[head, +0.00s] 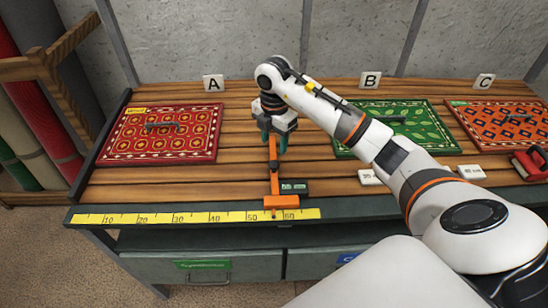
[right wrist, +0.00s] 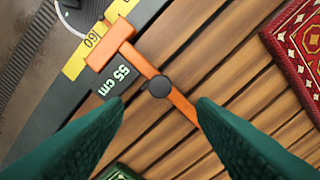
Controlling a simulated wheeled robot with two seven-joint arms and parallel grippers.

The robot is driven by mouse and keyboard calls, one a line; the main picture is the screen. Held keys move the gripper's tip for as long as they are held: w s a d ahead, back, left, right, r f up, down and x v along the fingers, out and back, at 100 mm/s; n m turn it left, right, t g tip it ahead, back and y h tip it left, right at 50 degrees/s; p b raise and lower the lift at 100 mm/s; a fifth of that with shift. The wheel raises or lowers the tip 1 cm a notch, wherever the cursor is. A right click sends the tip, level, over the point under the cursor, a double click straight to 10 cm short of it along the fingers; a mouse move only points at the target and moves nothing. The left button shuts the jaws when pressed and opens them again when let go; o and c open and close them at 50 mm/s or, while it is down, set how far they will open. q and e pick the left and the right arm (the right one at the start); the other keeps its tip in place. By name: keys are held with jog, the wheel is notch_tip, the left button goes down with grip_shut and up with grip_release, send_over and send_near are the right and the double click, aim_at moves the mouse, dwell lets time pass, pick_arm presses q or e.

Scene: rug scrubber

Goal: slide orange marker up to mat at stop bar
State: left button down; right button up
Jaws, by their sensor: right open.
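The orange marker (head: 274,178) is a long bar running back from the yellow ruler (head: 180,217), its orange block near the ruler's 55–60 end. In the right wrist view the marker (right wrist: 176,97) has a round black knob, and a dark "55 cm" plate lies beside it. My right gripper (head: 274,143) is above the marker's far part. Its open green fingers (right wrist: 160,108) are on either side of the bar; contact cannot be told. The red mat A (head: 186,147) lies left of the marker, apart from it. I cannot pick out a separate stop bar. My left gripper is out of view.
White number cards (head: 471,172) and a red tool (head: 530,166) are at the front right. Bare slats lie between the marker and mat A.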

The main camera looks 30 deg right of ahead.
aim_at(274, 164)
notch_tip(274, 164, down, 8)
jog(key=shift+f+p, duration=0.15)
jog(key=shift+p, duration=0.7)
jog(key=c, duration=0.8)
jog(key=shift+a, duration=0.1)
jog(key=shift+c, duration=0.2)
